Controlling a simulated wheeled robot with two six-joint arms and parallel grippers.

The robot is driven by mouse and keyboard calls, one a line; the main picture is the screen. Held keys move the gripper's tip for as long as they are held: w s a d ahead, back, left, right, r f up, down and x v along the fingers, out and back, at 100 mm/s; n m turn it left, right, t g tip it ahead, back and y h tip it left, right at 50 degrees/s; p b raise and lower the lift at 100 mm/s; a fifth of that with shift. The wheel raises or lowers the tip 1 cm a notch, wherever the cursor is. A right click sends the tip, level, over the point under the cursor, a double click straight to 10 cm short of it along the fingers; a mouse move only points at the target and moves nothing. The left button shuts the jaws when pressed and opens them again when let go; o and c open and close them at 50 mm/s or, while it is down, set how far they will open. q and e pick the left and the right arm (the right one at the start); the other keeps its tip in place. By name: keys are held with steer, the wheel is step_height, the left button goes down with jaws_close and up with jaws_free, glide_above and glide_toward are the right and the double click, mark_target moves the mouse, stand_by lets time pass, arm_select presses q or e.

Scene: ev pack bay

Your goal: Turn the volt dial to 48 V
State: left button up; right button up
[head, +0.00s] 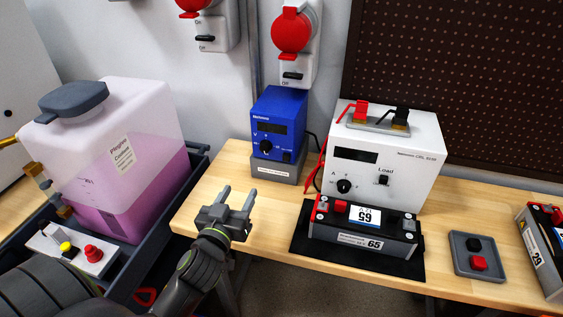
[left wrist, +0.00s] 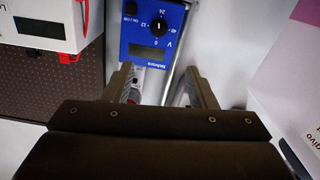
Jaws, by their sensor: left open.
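The volt dial (head: 266,147) is a black knob on the front of a blue power unit (head: 281,112), which stands on a grey block at the back of the bench. In the left wrist view the unit appears upside down, and the dial (left wrist: 158,27) has 12, 24 and 48 around it. My left gripper (head: 238,194) is open and empty, in front of and below the unit, apart from the dial. Its two fingers (left wrist: 164,82) also show in the wrist view. My right gripper is not in view.
A white load unit (head: 428,165) stands right of the blue unit, with a battery (head: 395,235) on a black mat before it. A grey tray (head: 462,266) lies further right. A pink-liquid tank (head: 125,150) stands at left. Bare bench lies around the left gripper.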

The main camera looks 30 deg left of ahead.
arm_select(q)
steer(key=p, duration=0.3)
glide_toward(263, 149)
steer(key=shift+n, duration=0.3)
steer(key=x, duration=0.8)
steer(key=shift+w+r, duration=0.15)
steer(key=shift+w, duration=0.15)
steer(key=c, duration=1)
steer(key=shift+o, duration=0.2)
